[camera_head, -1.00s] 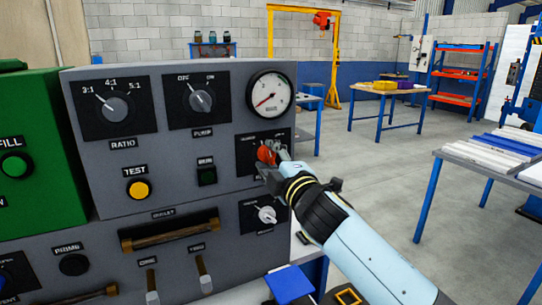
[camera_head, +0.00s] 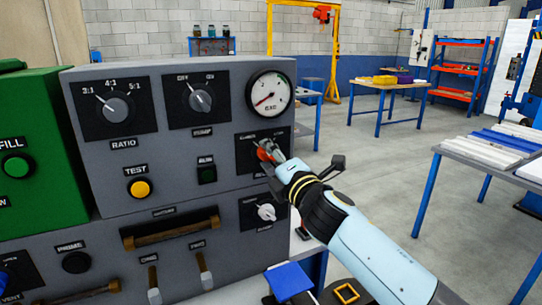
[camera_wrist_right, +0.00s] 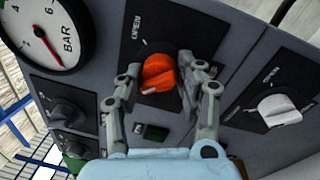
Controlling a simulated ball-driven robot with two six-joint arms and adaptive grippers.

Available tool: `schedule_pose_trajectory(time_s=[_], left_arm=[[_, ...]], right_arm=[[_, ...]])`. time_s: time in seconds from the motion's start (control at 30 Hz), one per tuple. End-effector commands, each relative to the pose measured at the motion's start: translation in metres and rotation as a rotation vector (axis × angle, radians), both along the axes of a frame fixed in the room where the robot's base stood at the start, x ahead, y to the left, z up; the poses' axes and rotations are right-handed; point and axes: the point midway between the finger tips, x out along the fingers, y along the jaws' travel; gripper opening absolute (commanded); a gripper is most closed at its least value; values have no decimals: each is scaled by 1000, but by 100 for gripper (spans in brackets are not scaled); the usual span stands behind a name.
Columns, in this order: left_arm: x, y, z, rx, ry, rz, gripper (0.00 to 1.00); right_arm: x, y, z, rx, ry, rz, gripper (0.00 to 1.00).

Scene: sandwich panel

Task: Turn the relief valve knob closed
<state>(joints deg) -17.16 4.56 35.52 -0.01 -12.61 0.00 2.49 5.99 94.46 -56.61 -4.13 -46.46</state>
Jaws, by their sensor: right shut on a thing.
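The orange-red knob (camera_wrist_right: 158,73) sits on a black plate on the grey panel, below the round gauge. It also shows in the head view (camera_head: 265,155), partly hidden by my gripper. My right gripper (camera_head: 270,152) reaches it from the lower right. In the wrist view its two fingers (camera_wrist_right: 165,78) stand on either side of the knob, shut on it. My left gripper is not in view.
A white knob (camera_head: 266,212) sits just below on its own plate. The pressure gauge (camera_head: 270,93) is above.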

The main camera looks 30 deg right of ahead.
Motion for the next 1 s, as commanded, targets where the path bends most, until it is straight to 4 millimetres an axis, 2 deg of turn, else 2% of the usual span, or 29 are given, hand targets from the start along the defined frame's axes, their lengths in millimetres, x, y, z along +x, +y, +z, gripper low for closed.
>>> schedule_pose_trajectory(time_s=[0.3,0.33,0.5,0.8,0.87,1.0], left_arm=[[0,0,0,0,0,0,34],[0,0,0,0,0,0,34],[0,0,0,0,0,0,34],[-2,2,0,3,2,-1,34],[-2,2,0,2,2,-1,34],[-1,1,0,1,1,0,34]], right_arm=[[-1,0,-3,-4,5,-1,5],[-1,0,-3,-4,5,-1,40],[-1,0,-2,-3,4,-1,60],[-3,0,-1,-3,2,-1,60],[-8,0,-2,-3,3,0,60],[-32,2,-5,-4,5,0,60]])
